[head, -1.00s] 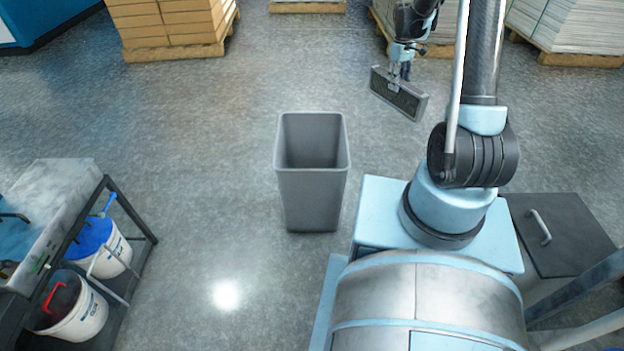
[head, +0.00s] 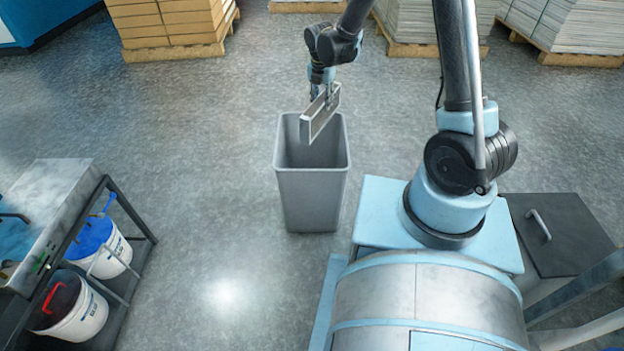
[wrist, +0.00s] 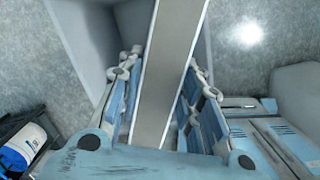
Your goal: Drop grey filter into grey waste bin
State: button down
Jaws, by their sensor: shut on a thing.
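The grey filter (head: 320,113) is a flat framed panel, held on edge over the mouth of the bin in the head view. My gripper (head: 325,92) is shut on it, gripping it from above. In the wrist view the filter (wrist: 172,75) runs between the two blue-padded fingers (wrist: 160,110). The grey waste bin (head: 312,195) stands upright and open on the floor, left of my base. Its walls also show behind the filter in the wrist view (wrist: 90,35). The filter covers part of the bin's opening, and the bin's floor is hidden.
A cart (head: 150,238) with white buckets (head: 75,312) stands at the left. Pallets with stacked boxes (head: 170,25) and paper stacks (head: 560,22) line the back. The floor around the bin is clear. A dark lidded box (head: 565,245) is at the right.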

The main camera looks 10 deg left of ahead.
jog(key=shift+s+a+f+n, duration=0.2)
jog(key=shift+s+a+n, duration=0.6)
jog(key=shift+s+n, duration=0.15)
jog(key=shift+f, duration=2.9)
jog(key=c, duration=1.1)
grip_release()
jog(key=shift+o, duration=0.2)
jog(key=shift+r, duration=0.1)
jog(key=shift+s+r, duration=0.2)
jog(key=shift+r, duration=1.75)
jog(key=shift+s+r, duration=0.25)
jog(key=shift+r, duration=1.7)
jog(key=shift+s+r, duration=0.2)
jog(key=shift+r, duration=1.75)
